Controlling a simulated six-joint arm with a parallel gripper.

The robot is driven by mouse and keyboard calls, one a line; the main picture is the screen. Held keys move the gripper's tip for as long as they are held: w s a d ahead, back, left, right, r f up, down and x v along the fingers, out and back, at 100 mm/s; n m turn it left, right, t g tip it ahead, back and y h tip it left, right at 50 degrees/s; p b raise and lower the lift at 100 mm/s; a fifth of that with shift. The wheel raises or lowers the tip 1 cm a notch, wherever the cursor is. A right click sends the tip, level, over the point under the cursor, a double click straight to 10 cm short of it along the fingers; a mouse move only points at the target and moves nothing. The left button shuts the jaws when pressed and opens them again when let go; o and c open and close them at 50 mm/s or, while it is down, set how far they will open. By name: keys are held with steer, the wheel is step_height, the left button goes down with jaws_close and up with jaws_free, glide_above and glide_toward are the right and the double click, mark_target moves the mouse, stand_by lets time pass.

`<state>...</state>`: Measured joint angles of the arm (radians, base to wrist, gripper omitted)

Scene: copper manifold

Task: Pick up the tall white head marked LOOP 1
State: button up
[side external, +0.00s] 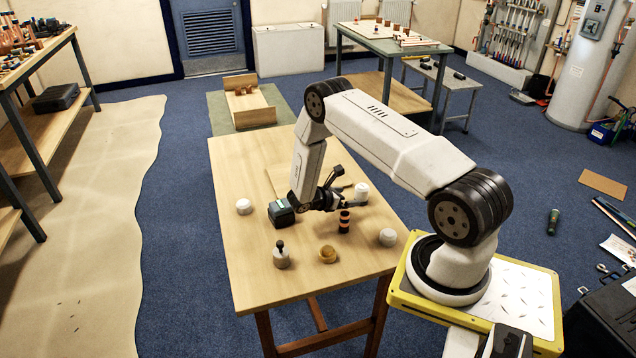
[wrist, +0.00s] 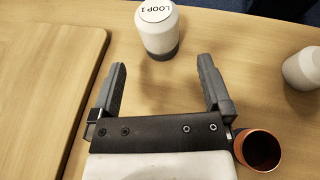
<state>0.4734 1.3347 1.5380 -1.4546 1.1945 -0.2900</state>
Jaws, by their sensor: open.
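The tall white head marked LOOP 1 (wrist: 158,28) stands upright at the top middle of the wrist view, with black lettering on its round white top and a grey lower band. In the side view a white head (side external: 361,190), which looks like the same one, stands just beyond my gripper (side external: 347,188). In the wrist view my gripper (wrist: 161,65) is open and empty. Its two grey fingers point toward the head, which is a little ahead of the fingertips and roughly centred between them.
A copper-rimmed cylinder (wrist: 258,149) stands close beside the right finger's base; it shows dark-banded in the side view (side external: 344,221). Another white head (wrist: 303,70) stands to the right. A wooden board (wrist: 45,85) lies left. A teal-and-black box (side external: 281,213) is on the table.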

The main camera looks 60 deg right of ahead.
mark_target(356, 194)
steer(key=shift+s+d+f, duration=0.25)
steer(key=shift+d, duration=0.25)
steer(key=shift+x, duration=3.15)
steer(key=c, duration=1.3)
steer(key=shift+r, duration=0.25)
steer(key=shift+c, duration=0.2)
